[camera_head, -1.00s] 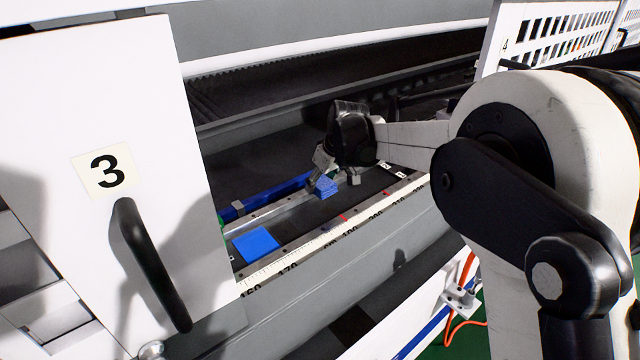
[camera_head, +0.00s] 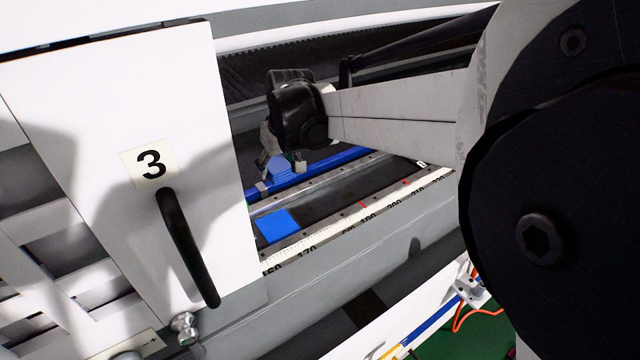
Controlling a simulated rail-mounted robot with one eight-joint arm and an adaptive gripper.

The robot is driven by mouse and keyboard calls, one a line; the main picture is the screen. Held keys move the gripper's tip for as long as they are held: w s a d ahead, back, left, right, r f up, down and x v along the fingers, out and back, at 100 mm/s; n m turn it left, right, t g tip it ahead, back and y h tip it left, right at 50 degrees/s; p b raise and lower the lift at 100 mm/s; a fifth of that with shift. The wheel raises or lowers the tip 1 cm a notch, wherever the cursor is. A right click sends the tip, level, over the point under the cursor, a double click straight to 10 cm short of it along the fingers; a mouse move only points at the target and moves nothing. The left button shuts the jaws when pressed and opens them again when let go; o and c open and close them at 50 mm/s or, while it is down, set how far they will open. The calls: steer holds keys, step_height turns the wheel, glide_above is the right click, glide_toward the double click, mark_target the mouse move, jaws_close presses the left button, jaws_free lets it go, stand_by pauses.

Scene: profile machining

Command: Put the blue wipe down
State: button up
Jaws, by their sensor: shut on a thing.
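My gripper (camera_head: 284,164) is small and partly hidden behind its own dark wrist. It is shut on a blue wipe (camera_head: 279,174), which hangs folded between the fingers above the machine bed, near the blue rail. A flat blue square (camera_head: 278,226), similar in colour, lies on the bed beside the ruler, below the gripper in the picture. Whether the held wipe touches anything beneath it cannot be told.
A white door panel (camera_head: 110,110) marked 3, with a black handle (camera_head: 188,245), stands at the left close to the gripper. A ruler strip (camera_head: 335,232) runs along the bed's front edge. The dark bed right of the blue square looks clear.

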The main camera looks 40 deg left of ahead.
steer(key=s+r, duration=0.1)
steer(key=s, duration=0.2)
steer(key=p, duration=0.2)
glide_toward(273, 225)
steer(key=x, duration=0.6)
steer(key=shift+w+a+f, duration=0.1)
steer(key=shift+a+f, duration=0.1)
steer(key=shift+a, duration=0.15)
steer(key=shift+f, duration=0.2)
steer(key=shift+f+b, duration=0.25)
steer(key=shift+b, duration=0.1)
steer(key=o, duration=1.1)
steer(key=shift+r, duration=0.2)
